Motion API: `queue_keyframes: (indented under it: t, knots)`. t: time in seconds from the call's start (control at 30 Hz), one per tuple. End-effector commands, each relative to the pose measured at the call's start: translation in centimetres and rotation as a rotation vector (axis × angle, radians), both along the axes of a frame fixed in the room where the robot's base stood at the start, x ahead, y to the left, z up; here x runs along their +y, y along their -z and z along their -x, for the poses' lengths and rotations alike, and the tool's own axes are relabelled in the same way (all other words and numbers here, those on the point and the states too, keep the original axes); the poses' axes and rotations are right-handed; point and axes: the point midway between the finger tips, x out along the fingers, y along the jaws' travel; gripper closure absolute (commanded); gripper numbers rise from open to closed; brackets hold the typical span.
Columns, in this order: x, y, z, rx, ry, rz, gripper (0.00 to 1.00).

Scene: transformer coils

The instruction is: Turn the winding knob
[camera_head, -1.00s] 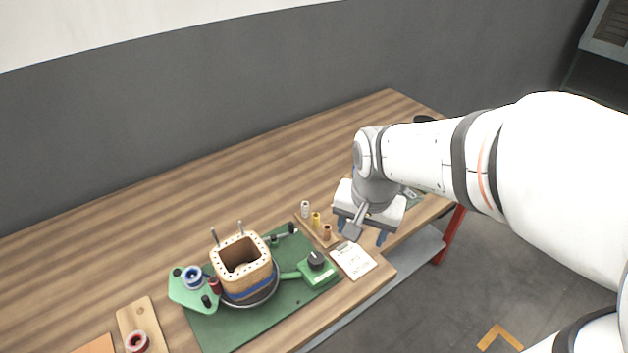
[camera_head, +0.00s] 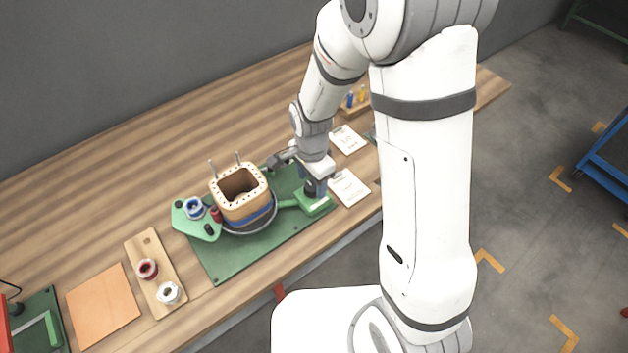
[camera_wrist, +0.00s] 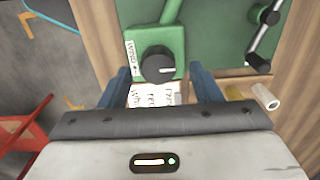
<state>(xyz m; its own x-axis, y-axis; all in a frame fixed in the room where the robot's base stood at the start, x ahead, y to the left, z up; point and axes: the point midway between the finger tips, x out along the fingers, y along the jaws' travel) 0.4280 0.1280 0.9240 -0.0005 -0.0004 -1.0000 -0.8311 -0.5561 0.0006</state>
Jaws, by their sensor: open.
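The winding knob (camera_wrist: 158,66) is a round black dial with a white pointer mark on a green box (camera_wrist: 172,40). It shows in the wrist view at the upper middle, beside a label strip (camera_wrist: 131,62). In the head view the green box (camera_head: 318,206) sits at the right end of the green mat, and my gripper hides most of the knob. My gripper (camera_wrist: 163,80) is open, with its two blue fingers apart on either side of the knob. In the head view my gripper (camera_head: 316,190) is directly over the box. I cannot tell whether the fingers touch the knob.
The coil (camera_head: 240,195) with two upright rods stands left of my gripper on the green mat (camera_head: 222,262). A white card (camera_head: 350,188) lies right of the box. A wooden tray (camera_head: 147,255) with spools is farther left. The back of the table is clear.

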Motion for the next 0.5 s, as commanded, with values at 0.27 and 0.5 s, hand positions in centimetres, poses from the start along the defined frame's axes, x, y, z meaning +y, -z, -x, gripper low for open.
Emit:
queue_keyframes:
  t: [0.27, 0.5]
  knots:
    - [0.0, 1.5, 0.0, 0.000, -0.001, 0.000, 0.42]
    - [0.0, 1.5, 0.0, 0.000, -0.002, 0.000, 0.45]
